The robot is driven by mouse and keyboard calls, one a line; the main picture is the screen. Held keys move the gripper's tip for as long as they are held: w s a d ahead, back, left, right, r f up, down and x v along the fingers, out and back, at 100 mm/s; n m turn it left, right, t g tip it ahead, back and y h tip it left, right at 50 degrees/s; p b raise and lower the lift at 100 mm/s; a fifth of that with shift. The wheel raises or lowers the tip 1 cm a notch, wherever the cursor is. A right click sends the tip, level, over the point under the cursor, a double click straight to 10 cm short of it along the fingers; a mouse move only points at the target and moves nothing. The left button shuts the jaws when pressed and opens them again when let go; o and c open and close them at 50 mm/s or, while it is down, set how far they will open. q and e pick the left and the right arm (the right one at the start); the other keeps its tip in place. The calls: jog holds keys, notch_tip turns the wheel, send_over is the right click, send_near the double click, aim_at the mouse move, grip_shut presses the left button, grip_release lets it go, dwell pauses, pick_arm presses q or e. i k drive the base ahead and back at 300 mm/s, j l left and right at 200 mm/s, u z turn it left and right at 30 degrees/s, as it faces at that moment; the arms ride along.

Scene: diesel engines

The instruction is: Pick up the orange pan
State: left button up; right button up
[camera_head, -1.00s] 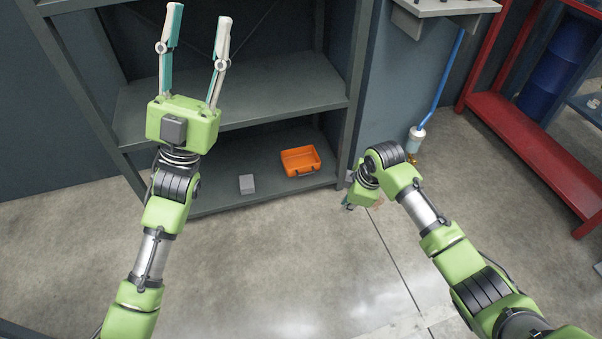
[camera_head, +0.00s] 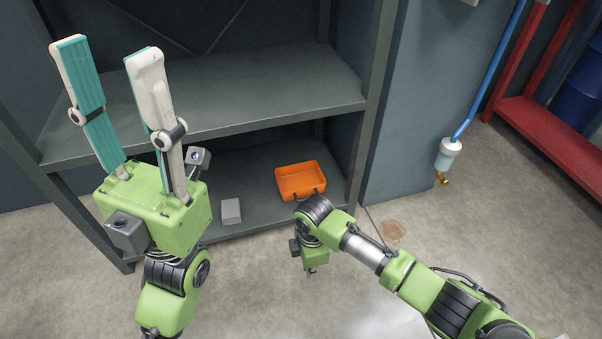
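The orange pan (camera_head: 300,181), a shallow rectangular tray, sits on the bottom shelf of the grey rack (camera_head: 240,135), right of centre. My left gripper (camera_head: 107,62) is raised at the left, its two long fingers spread apart and pointing up, empty. It is well to the left of the pan and not touching it. My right arm reaches in from the lower right. Its green gripper body (camera_head: 316,256) hangs below and in front of the pan, seemingly pointing down. The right fingers are hidden, so their opening cannot be told.
A small grey block (camera_head: 231,210) lies on the bottom shelf left of the pan. The middle shelf (camera_head: 250,95) is empty and overhangs it. A rack post (camera_head: 368,120) stands right of the pan. A blue pipe (camera_head: 487,70) and red shelf (camera_head: 555,135) are further right.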

aim_at(296, 182)
jog(key=i, duration=1.15)
